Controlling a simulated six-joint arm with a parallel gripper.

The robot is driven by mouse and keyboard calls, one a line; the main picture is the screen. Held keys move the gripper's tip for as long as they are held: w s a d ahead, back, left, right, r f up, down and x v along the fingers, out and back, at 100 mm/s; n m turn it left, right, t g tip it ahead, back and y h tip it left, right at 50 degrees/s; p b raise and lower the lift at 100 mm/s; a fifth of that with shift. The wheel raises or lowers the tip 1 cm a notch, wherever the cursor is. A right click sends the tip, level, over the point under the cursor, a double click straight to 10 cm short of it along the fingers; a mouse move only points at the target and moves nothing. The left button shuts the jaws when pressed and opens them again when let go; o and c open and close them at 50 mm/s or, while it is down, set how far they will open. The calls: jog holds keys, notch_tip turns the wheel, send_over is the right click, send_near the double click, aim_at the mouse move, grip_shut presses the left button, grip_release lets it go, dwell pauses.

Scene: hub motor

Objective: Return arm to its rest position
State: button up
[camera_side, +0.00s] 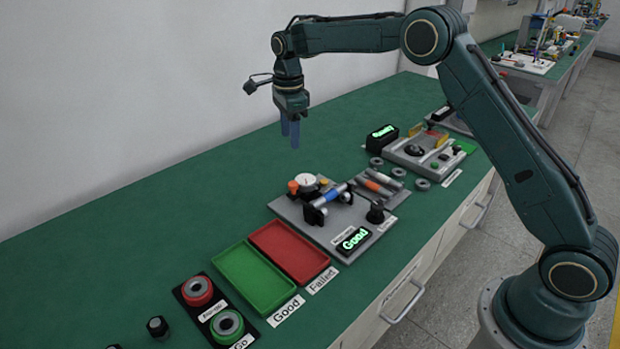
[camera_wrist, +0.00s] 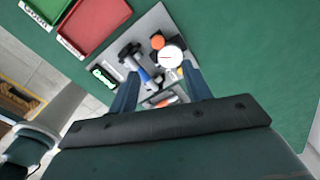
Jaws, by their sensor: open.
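My gripper (camera_side: 290,133) hangs from the bent arm above the green bench, pointing down. It is behind and above the grey test station and touches nothing. In the wrist view my gripper (camera_wrist: 160,88) shows two blue fingers apart with nothing held between them. The grey test station (camera_side: 288,207) carries a round dial gauge (camera_side: 306,182), a blue and silver shaft (camera_side: 330,195) and a black display reading "Good" (camera_side: 353,239). The dial gauge also shows in the wrist view (camera_wrist: 171,57), beyond the fingers.
A green tray (camera_side: 252,277) and a red tray (camera_side: 290,252), both empty, lie left of the station. Red and green ring gauges (camera_side: 212,308) sit at the front. A second station (camera_side: 430,155) stands at the right. The bench behind the trays (camera_side: 130,230) is clear.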

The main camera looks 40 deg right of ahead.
jog(key=s+r+n+t, duration=0.3)
jog(key=s+r+n, duration=0.8)
jog(key=s+r, duration=0.7)
jog(key=s+f+n+t, duration=0.1)
jog(key=s+f+n, duration=0.1)
jog(key=s, duration=0.5)
jog(key=s+f+n, duration=0.2)
jog(key=s+n, duration=0.3)
jog(key=s, duration=0.3)
jog(key=s+f+n+t, duration=0.1)
jog(key=s+n, duration=0.3)
jog(key=s, duration=0.4)
jog(key=shift+a+f+t, duration=0.15)
jog(key=shift+f+t, duration=0.15)
jog(key=shift+f, duration=0.6)
